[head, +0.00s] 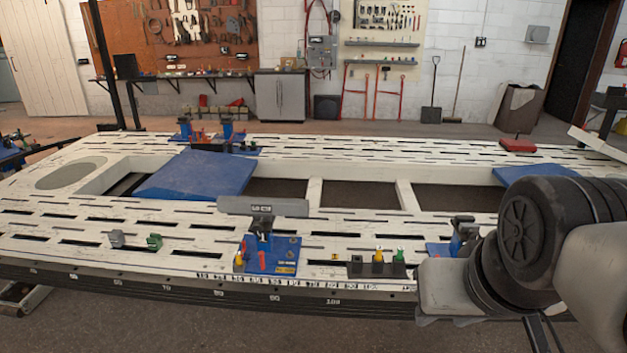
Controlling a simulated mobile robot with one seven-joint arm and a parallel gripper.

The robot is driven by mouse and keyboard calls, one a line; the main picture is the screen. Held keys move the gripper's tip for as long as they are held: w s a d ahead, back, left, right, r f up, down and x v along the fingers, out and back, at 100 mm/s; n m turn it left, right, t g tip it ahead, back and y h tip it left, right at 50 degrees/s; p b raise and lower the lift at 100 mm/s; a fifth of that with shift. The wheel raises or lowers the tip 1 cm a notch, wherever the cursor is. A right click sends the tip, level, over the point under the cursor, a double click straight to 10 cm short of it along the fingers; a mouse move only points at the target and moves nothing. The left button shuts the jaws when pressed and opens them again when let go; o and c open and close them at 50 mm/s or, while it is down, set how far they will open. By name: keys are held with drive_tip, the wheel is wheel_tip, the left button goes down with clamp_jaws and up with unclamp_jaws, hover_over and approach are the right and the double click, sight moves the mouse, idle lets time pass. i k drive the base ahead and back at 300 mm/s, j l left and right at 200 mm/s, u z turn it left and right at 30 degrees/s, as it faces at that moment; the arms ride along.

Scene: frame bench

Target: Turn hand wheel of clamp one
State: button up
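A clamp (263,222) with a dark post stands on a blue base plate (286,262) at the bench's front edge, with a grey bar (262,206) across its top. Small red and yellow parts stand on the plate. A second clamp (464,228) on a blue base stands to the right, partly hidden by my arm. More blue clamps (228,130) stand at the bench's far side. I cannot read which is clamp one, and no hand wheel is clear. My arm comes in from the right beside the second clamp. I cannot make out my gripper's fingers.
The white slotted bench (120,225) has large openings and a numbered front edge. Blue panels (196,175) lie over it. A black block (377,268) with yellow and green pegs stands between the near clamps. Small grey and green pieces (153,242) sit to the left.

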sight(257, 229)
drive_tip(key=i+j, duration=2.1)
drive_tip(key=i, duration=0.2)
